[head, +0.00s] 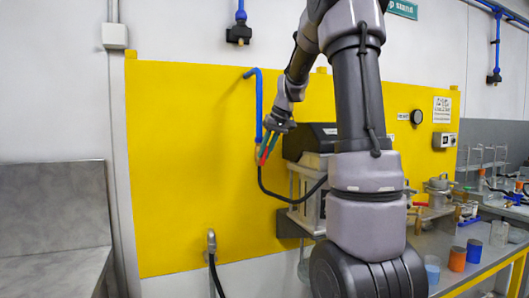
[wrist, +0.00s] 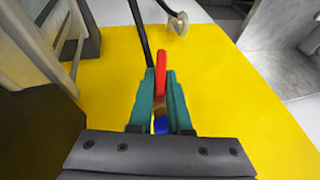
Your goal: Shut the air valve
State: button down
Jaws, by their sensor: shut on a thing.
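The air valve sits at the lower end of a blue pipe (head: 259,100) on the yellow wall panel. Its red lever (wrist: 160,84) lies between the two teal fingers of my gripper (wrist: 161,90), and the blue valve body (wrist: 160,125) shows nearer the palm. In the head view, my gripper (head: 267,148) reaches down to the valve from the upper right, shut on the red lever. A black hose (head: 273,192) hangs from below the valve. The fingers cover part of the lever and most of the valve body.
A dark-topped machine (head: 307,142) stands close to the right of the valve. A grey tap (head: 211,242) with a black hose is lower on the yellow panel (head: 180,150). The panel left of the valve is clear. A bench with cups (head: 457,259) is at right.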

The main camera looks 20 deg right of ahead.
jog(key=shift+d+f+m+y, duration=0.1)
jog(key=shift+d+m+y, duration=0.15)
jog(key=shift+y, duration=0.75)
jog(key=shift+d+m+y, duration=0.15)
jog(key=shift+m+y, duration=0.1)
jog(key=shift+y, duration=0.75)
jog(key=c, duration=0.9)
grip_release()
jog(key=shift+o, duration=0.2)
jog(key=v, duration=1)
jog(key=shift+s+d, duration=0.25)
jog(key=shift+d, duration=0.1)
